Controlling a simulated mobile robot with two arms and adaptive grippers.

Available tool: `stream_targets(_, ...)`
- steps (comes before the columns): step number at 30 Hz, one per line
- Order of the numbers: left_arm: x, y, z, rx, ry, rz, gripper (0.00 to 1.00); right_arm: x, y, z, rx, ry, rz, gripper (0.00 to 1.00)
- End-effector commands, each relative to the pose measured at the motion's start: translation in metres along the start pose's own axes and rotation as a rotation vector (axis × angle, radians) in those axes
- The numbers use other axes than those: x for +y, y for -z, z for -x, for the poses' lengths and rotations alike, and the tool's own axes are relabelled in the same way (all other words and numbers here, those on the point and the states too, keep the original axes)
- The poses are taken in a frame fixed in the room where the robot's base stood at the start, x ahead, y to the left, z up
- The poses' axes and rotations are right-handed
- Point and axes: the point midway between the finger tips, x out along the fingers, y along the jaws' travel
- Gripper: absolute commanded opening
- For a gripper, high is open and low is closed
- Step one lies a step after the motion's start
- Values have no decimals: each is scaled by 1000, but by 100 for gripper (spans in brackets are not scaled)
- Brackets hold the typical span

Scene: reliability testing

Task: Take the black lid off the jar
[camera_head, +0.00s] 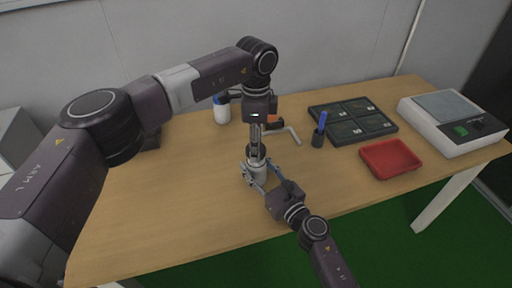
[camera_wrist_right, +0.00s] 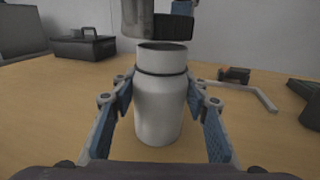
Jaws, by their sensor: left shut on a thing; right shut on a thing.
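The pale grey jar (camera_head: 259,172) stands upright near the front middle of the table. In the right wrist view the jar (camera_wrist_right: 160,108) fills the middle, with a dark band below its open-looking rim. My right gripper (camera_head: 260,169) is shut on the jar's body, one blue-padded finger on each side. My left gripper (camera_head: 256,148) points straight down above the jar and is shut on the black lid (camera_wrist_right: 173,27). The lid is just above the jar's rim, apart from it in the right wrist view. In the head view the left fingers partly hide it.
The left table front is clear.

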Motion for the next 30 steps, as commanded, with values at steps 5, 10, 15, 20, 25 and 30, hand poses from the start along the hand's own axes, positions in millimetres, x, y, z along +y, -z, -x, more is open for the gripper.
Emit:
stream_targets(5, 0, 0, 1, 1, 0, 0, 11, 0, 0, 0, -1, 1, 0, 0)
stream_targets(10, 0, 0, 2, 1, 0, 0, 11, 0, 0, 0, -1, 1, 1, 0)
stream_targets(15, 0, 1, 16, 2, 2, 0, 11, 0, 0, 0, -1, 1, 1, 0)
stream_targets(20, 0, 1, 36, 2, 2, 0, 11, 0, 0, 0, -1, 1, 1, 0)
stream_targets(25, 0, 0, 41, 1, -1, -1, 11, 0, 0, 0, -1, 1, 1, 0)
stream_targets(30, 0, 0, 41, 1, -1, -1, 11, 0, -1, 0, -1, 0, 1, 50)
